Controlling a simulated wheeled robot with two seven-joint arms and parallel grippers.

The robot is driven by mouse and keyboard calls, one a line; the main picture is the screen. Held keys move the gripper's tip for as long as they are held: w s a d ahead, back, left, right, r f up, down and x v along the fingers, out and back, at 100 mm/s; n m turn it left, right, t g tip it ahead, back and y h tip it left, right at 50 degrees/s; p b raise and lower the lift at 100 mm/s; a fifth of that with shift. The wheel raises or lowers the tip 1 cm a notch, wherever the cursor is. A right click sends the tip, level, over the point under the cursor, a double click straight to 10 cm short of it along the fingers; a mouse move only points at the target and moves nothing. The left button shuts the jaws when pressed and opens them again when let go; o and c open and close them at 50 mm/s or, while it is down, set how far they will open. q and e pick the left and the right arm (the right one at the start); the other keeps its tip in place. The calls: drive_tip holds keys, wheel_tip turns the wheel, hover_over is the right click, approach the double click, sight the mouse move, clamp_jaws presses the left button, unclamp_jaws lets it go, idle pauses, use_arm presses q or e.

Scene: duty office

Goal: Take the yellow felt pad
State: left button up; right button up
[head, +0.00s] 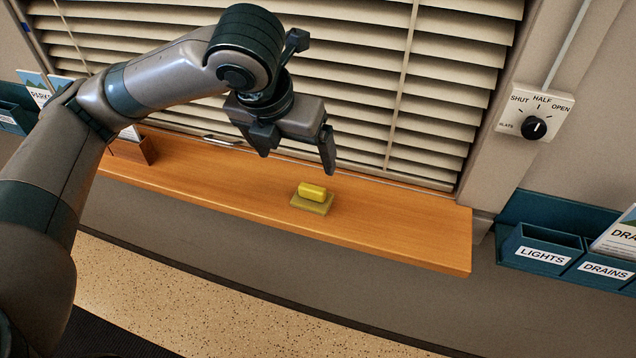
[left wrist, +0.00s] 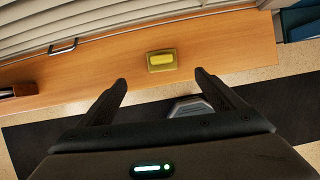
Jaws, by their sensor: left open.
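The yellow felt pad (head: 312,192) is a small bright yellow block. It rests on a flat olive-yellow base (head: 311,205) on the wooden sill (head: 400,222). In the left wrist view the yellow pad (left wrist: 161,57) lies beyond the fingertips, between their lines. My left gripper (head: 298,162) is open and empty, above the sill and apart from the pad. Its two fingers also show in the left wrist view (left wrist: 160,78). My right gripper is in neither view.
Slatted blinds (head: 350,90) stand behind the sill, with a metal handle (head: 222,141) at their foot. A wooden box (head: 134,150) stands at the sill's left. A slats dial (head: 534,127) and teal bins (head: 541,250) are on the right. The sill around the pad is clear.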

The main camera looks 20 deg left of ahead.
use_arm(q)
drive_tip(key=shift+s+r, duration=0.25)
drive_tip(key=shift+s, duration=0.05)
drive_tip(key=shift+w+f, duration=0.1)
drive_tip(key=p, duration=0.3)
approach(309, 188)
drive_tip(key=x, duration=0.5)
drive_tip(key=shift+w+f, duration=0.2)
drive_tip(key=shift+f, duration=0.2)
